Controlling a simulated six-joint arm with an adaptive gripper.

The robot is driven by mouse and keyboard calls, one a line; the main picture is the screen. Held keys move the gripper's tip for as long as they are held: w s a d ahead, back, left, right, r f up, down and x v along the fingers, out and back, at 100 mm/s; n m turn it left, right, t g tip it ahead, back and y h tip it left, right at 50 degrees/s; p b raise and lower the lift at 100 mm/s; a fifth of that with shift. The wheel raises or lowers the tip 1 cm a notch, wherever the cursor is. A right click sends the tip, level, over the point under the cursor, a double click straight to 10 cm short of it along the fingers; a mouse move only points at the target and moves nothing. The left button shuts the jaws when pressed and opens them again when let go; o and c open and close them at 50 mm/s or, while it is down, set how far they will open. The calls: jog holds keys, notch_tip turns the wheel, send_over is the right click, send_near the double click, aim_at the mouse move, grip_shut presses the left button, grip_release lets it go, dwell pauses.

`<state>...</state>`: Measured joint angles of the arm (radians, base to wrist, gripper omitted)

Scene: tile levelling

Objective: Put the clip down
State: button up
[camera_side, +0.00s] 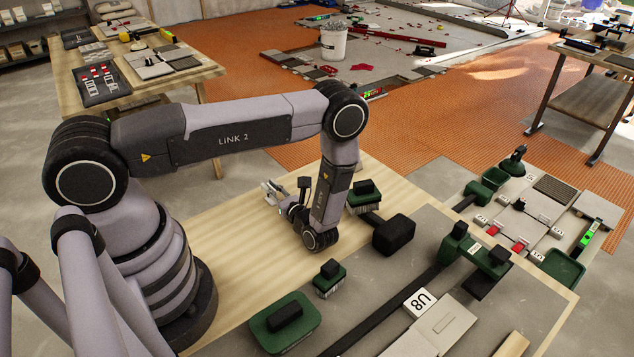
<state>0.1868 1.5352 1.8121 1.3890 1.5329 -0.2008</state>
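My gripper (273,191) is at the end of my arm, over the light wooden bench top (240,233). It is small in this view, with pale fingers pointing to the back left. I cannot tell whether they are open or shut, or whether a clip is between them. Red pieces (493,231) and (519,246), possibly wedges or clips, sit on the grey tiles (522,205) at the right. No clip can be made out clearly near my gripper.
A green-based brush (364,196) and a black block (393,234) stand just right of my wrist. Green-based tools (285,328) and (330,278) stand in front. The wood left of my gripper looks bare.

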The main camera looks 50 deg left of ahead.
jog(key=shift+o, duration=1.1)
jog(key=shift+r, duration=0.15)
jog(key=d, duration=0.3)
jog(key=shift+d+r, duration=0.1)
jog(key=shift+r, duration=0.2)
jog(key=s+r+n+g+h, duration=0.3)
jog(key=r+n+g+h, duration=0.45)
jog(key=r, duration=1.45)
jog(key=s+d+r+n+t+h, duration=0.5)
jog(key=s+r+t, duration=0.1)
jog(key=s+r, duration=0.1)
jog(key=s+d+r+n+t+h, duration=0.5)
jog(key=s+r+t, duration=0.2)
jog(key=r, duration=0.2)
jog(key=shift+s+r, duration=0.15)
jog(key=shift+s, duration=0.05)
